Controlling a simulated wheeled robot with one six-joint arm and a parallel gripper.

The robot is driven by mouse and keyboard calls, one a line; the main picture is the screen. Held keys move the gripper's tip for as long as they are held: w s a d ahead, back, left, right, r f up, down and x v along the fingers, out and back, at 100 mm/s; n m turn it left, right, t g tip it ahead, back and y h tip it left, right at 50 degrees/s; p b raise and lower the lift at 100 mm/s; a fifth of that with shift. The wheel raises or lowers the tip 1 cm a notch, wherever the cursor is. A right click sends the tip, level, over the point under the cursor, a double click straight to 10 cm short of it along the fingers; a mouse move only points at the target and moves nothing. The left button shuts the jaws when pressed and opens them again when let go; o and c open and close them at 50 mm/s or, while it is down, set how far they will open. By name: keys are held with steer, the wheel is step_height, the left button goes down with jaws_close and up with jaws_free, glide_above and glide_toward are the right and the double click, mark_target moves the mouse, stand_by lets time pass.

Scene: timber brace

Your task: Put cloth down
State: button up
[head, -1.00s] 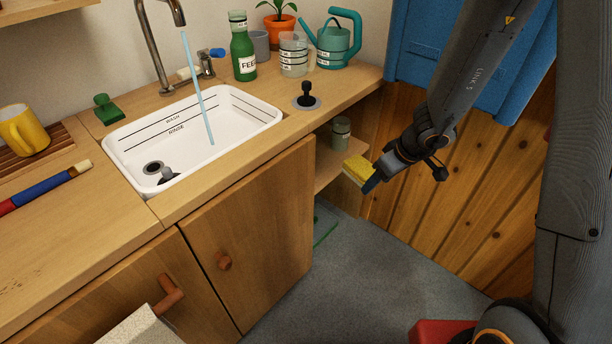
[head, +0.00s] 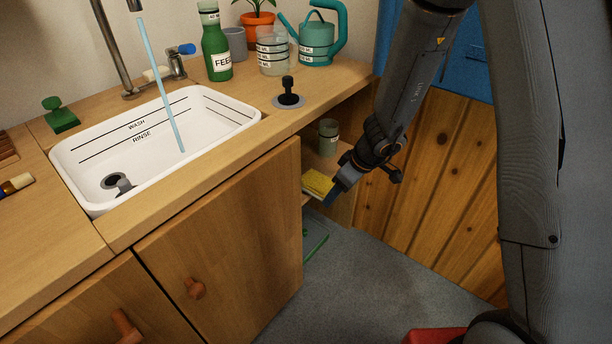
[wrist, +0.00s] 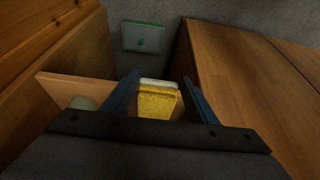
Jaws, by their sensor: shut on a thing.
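The yellow cloth (head: 318,181) is a small folded block with a pale edge, at the front of the open shelf under the counter's right end. My gripper (head: 336,190) is shut on it. In the wrist view the cloth (wrist: 157,103) sits between the two dark blue fingers, with the wooden shelf (wrist: 75,88) just behind and left of it. I cannot tell whether the cloth touches the shelf.
A greenish jar (head: 328,137) stands on the shelf. The cabinet door (head: 225,240) is close on the left, and a plank wall (head: 430,190) is on the right. A green-edged flat item (head: 315,236) lies on the grey floor. Water runs into the white sink (head: 215,108).

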mark_target(308, 174)
steer(key=w+a+p, duration=0.1)
steer(key=a, duration=0.1)
steer(key=w+a, duration=0.2)
steer(key=w+a+p, duration=0.1)
steer(key=shift+w+a+p, duration=0.25)
steer(key=shift+a+p, duration=0.05)
steer(key=shift+a, duration=0.1)
steer(key=w+a+p, duration=0.1)
steer(key=w+a, duration=0.1)
steer(key=shift+a+f, duration=0.1)
steer(key=shift+a, duration=0.25)
steer(key=shift+d+f, duration=0.1)
steer(key=shift+f, duration=0.55)
steer(key=shift+f, duration=0.15)
steer(key=o, duration=1)
